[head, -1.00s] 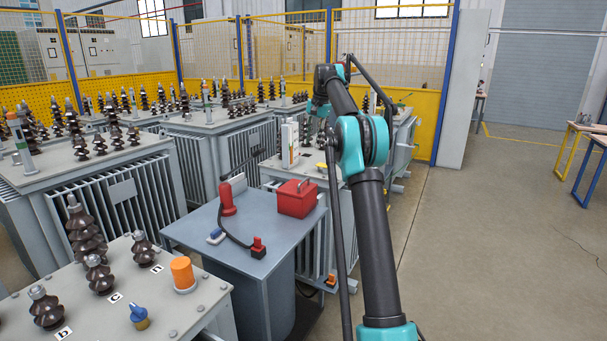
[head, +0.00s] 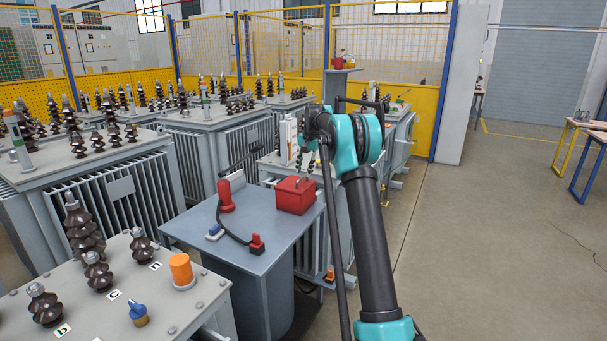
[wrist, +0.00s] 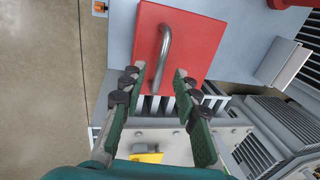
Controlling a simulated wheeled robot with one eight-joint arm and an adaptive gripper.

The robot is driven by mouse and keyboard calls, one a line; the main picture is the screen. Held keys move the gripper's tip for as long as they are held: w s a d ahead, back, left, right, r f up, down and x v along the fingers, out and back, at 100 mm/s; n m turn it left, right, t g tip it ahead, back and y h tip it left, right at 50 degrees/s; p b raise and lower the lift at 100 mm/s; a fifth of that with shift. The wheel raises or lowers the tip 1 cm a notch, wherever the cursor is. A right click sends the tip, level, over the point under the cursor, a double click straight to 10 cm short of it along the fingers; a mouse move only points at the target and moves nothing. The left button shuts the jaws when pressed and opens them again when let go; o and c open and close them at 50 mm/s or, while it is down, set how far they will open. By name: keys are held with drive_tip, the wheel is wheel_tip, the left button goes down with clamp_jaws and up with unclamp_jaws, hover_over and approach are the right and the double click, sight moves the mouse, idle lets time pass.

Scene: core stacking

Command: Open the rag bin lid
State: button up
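The rag bin is a red box (head: 296,195) with a metal handle on its lid, standing at the far right corner of the grey table (head: 200,236). The lid looks shut. In the wrist view the red lid (wrist: 190,30) fills the top middle, with its curved metal handle (wrist: 162,58). My gripper (wrist: 161,72) is open and empty, its two fingers apart on either side of the handle's near end in the picture. I cannot tell how far above the handle the fingertips are.
Grey transformers (head: 90,170) with dark insulators crowd the left and back.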

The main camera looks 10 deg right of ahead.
drive_tip(key=shift+w+a+f, duration=0.1)
drive_tip(key=shift+a+f, duration=0.05)
drive_tip(key=shift+f, duration=0.75)
clamp_jaws()
